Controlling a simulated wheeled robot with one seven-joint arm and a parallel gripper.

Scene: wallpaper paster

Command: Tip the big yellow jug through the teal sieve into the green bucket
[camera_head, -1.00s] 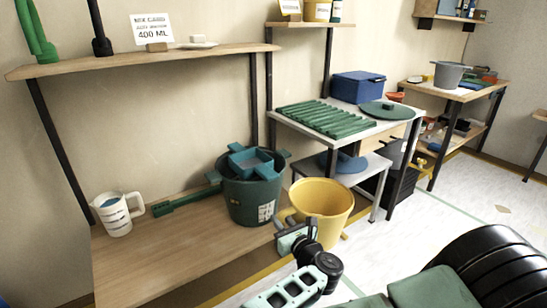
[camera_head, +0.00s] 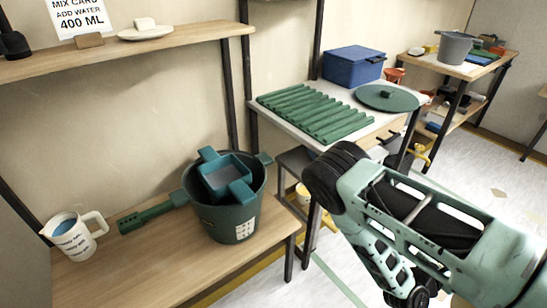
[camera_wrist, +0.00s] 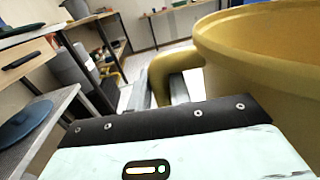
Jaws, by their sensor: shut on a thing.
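The big yellow jug (camera_wrist: 268,62) fills the right of the wrist view, with its rim and curved handle (camera_wrist: 172,72) showing. I cannot make out the jug or gripper behind my arm in the head view. The green bucket (camera_head: 234,222) stands upright on the wooden bench. The teal sieve (camera_head: 224,173) sits in its mouth, with lugs on the rim and a long handle (camera_head: 148,216) reaching left.
A white measuring jug (camera_head: 75,240) with blue contents stands left on the bench (camera_head: 175,268). A shelf (camera_head: 130,48) overhangs the bench. A white-topped table (camera_head: 348,130) to the right holds green slats, a round lid and a blue box (camera_head: 353,66). Bench is clear in front of the bucket.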

